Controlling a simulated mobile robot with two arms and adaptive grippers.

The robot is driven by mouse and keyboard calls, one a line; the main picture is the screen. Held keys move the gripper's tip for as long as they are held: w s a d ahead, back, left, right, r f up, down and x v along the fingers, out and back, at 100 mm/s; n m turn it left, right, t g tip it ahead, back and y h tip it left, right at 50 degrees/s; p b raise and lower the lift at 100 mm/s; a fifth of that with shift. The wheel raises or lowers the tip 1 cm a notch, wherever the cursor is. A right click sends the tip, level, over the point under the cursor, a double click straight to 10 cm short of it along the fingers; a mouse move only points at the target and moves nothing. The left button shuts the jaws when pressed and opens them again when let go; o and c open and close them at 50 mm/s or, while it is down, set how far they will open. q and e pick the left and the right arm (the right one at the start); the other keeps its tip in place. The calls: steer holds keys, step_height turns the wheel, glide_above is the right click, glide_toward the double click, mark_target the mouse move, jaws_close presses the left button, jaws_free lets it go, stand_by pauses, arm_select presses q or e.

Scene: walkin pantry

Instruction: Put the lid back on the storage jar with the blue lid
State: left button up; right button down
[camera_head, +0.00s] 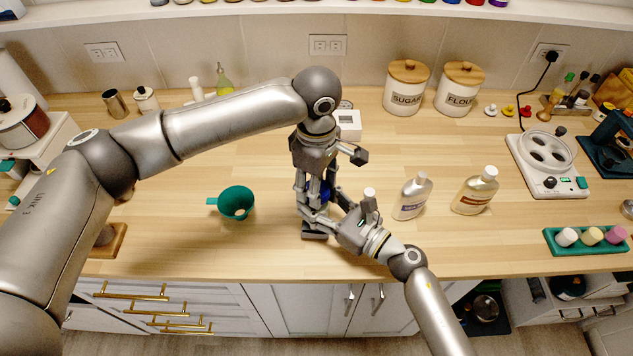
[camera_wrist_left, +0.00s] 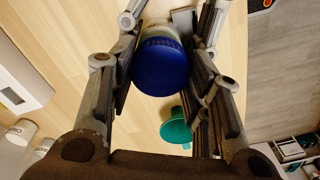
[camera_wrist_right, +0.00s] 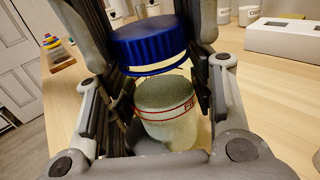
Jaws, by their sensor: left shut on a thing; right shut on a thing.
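The blue lid (camera_wrist_left: 160,66) is between the fingers of my left gripper (camera_head: 318,188), which comes down from above and is shut on it. In the right wrist view the lid (camera_wrist_right: 150,45) is directly above the pale jar (camera_wrist_right: 167,110) with red lettering. The lid looks slightly tilted, with a narrow gap showing below its rim; I cannot tell whether it touches the jar. My right gripper (camera_head: 322,218) reaches in from the front right and is shut around the jar body. In the head view the grippers hide most of the jar and lid.
A teal funnel (camera_head: 237,202) lies left of the grippers. Two bottles, one with a purple label (camera_head: 412,197) and one with a brown label (camera_head: 474,192), stand to the right. A white boxy device (camera_head: 348,124) is close behind my left gripper.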

arm_select(q)
steer(key=m, duration=0.6)
steer(key=shift+m, duration=0.3)
steer(key=m, duration=0.4)
steer(key=shift+m, duration=0.4)
steer(key=m, duration=0.4)
steer(key=shift+m, duration=0.4)
steer(key=m, duration=0.4)
steer(key=shift+m, duration=0.4)
steer(key=m, duration=1.1)
steer(key=shift+f, duration=0.1)
steer(key=m, duration=1)
steer(key=o, duration=1.1)
